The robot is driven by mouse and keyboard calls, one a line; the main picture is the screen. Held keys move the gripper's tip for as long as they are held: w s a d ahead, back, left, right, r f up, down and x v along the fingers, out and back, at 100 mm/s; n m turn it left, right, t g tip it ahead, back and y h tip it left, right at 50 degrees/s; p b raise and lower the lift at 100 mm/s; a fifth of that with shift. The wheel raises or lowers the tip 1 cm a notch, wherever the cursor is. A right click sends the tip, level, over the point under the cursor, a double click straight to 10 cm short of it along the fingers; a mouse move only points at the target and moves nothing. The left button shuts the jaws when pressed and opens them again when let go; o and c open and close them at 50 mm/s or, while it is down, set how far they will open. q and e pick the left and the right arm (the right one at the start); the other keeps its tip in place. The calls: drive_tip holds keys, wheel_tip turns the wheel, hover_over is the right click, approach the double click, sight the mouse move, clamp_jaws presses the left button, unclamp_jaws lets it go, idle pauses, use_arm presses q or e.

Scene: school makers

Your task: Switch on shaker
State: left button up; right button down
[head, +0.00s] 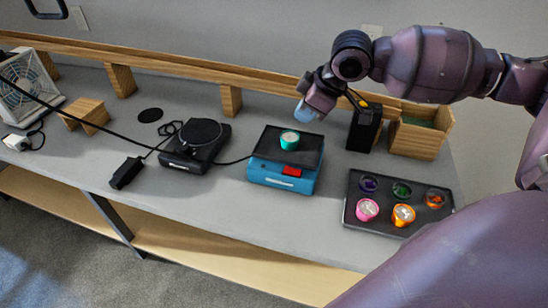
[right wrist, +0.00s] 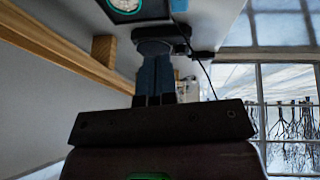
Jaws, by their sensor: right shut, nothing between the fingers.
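The shaker (head: 283,174) is a blue box with a black top plate and a red switch (head: 292,171) on its front face. A jar with a teal rim (head: 289,140) stands on its plate. My right gripper (head: 306,112) is shut and empty, above and behind the shaker's right rear corner, apart from it. In the right wrist view, its closed blue-grey fingers (right wrist: 155,78) point up the picture, and part of the shaker's plate with the jar (right wrist: 125,4) shows at the top edge. The switch is not visible there. My left gripper is not in view.
A black device with a round plate (head: 184,150) stands left of the shaker, with cables and a black adapter (head: 125,173). A dark tray (head: 422,224) with several coloured cups lies to the right. A black holder (head: 362,134) and a wooden box (head: 413,142) stand behind.

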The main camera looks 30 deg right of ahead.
sight(285, 168)
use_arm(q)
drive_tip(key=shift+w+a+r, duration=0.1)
use_arm(e)
drive_tip(key=shift+s+a+f+g, duration=0.1)
drive_tip(key=shift+s+f+g, duration=0.15)
drive_tip(key=shift+s+g, duration=0.35)
drive_tip(key=shift+s+a+f+g, duration=0.1)
drive_tip(key=shift+s+f+g, duration=0.15)
drive_tip(key=shift+s+g, duration=0.3)
